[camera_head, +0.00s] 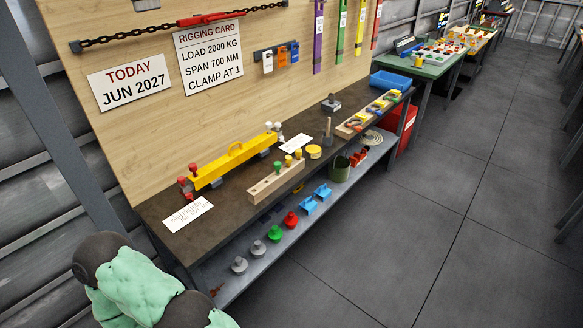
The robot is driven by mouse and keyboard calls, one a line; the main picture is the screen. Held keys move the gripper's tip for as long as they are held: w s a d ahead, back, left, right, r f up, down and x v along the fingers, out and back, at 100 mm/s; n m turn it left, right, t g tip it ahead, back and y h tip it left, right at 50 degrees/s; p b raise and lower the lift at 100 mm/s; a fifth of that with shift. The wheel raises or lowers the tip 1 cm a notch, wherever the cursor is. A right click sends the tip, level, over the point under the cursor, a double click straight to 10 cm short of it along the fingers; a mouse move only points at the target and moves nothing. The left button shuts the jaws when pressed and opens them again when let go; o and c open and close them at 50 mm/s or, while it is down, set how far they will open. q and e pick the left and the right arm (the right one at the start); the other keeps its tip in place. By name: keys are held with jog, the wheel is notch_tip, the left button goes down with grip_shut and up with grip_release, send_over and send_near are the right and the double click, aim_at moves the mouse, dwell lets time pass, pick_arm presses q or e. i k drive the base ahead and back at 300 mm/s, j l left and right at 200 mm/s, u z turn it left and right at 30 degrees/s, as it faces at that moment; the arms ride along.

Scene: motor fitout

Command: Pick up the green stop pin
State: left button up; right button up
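A small green pin (278,167) stands upright in a pale wooden block (263,188) on the dark workbench. Two yellow pins, a nearer one (288,160) and a farther one (298,154), stand beside it in the same block. Behind the block lies a yellow beam (222,168) with a handle on top. Red pieces (185,182) are at its near end and whitish ones (278,137) at its far end. Neither gripper shows; only part of my green-padded arm is at the lower left, clear of the bench.
Below the bench, a shelf holds grey weights (258,248), a green weight (275,233), a red weight (291,219) and blue clamps (322,191). Paper cards (188,213) lie on the bench. A blue bin (390,82) stands at its far end. The floor (430,220) at right is clear.

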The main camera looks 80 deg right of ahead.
aim_at(277, 165)
jog(key=k+l+z, duration=0.1)
jog(key=z, duration=1.35)
